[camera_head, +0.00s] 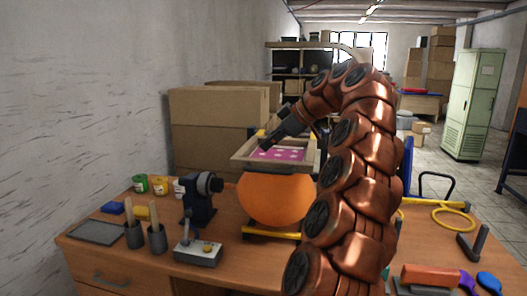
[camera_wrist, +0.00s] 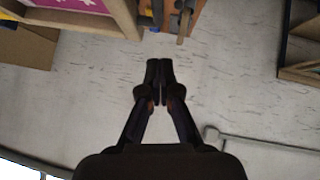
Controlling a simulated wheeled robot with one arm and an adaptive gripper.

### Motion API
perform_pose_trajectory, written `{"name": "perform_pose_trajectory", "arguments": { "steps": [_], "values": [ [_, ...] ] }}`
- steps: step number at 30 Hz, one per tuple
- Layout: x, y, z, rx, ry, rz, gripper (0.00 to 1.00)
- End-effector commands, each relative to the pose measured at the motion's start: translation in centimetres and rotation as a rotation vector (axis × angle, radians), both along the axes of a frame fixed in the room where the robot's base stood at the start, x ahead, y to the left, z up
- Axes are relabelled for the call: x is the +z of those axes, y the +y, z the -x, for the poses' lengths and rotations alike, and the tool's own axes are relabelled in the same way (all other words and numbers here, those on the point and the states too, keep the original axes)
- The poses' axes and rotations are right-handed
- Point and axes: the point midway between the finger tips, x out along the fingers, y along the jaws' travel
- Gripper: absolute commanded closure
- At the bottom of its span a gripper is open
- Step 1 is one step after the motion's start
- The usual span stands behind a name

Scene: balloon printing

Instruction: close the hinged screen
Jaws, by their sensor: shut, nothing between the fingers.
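The hinged screen is a wooden frame (camera_head: 240,157) around a pink panel with white dots (camera_head: 285,154). It looks close to level, right above the orange balloon (camera_head: 272,198); whether it touches the balloon I cannot tell. A corner of the frame (camera_wrist: 125,18) shows at the top left in the wrist view. My gripper (camera_head: 265,147) overlaps the frame in the head view. In the wrist view my gripper (camera_wrist: 159,66) is shut and empty, with its fingertips apart from the frame corner. My arm hides the right side of the frame and its surroundings.
The wooden table (camera_head: 110,260) holds a dark machine (camera_head: 200,197), a switch box (camera_head: 198,252), grey cups (camera_head: 157,240) and paint jars (camera_head: 160,184) left of the balloon. Cardboard boxes (camera_head: 215,125) stand behind. A yellow ring (camera_head: 453,219) lies at the right.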

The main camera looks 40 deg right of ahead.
Motion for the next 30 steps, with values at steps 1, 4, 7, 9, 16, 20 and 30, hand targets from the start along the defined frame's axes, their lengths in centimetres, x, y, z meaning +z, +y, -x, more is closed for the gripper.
{"name": "perform_pose_trajectory", "arguments": {
  "steps": [1, 4, 7, 9, 16, 20, 30],
  "values": [
    [0.3, -0.1, 0.3, -0.001, -0.002, 0.002, 1.0],
    [0.9, -0.4, 0.7, -0.003, -0.004, 0.004, 1.0],
    [1.7, -0.6, 1.4, -0.003, -0.002, 0.002, 1.0],
    [2.2, -0.8, 1.8, -0.003, -0.003, 0.003, 1.0],
    [3.6, -1.4, 3.1, -0.003, -0.003, 0.002, 1.0],
    [4.1, -1.6, 3.6, -0.003, -0.004, 0.003, 1.0],
    [4.4, -1.8, 4.1, -0.001, -0.003, 0.003, 1.0]
  ]
}}
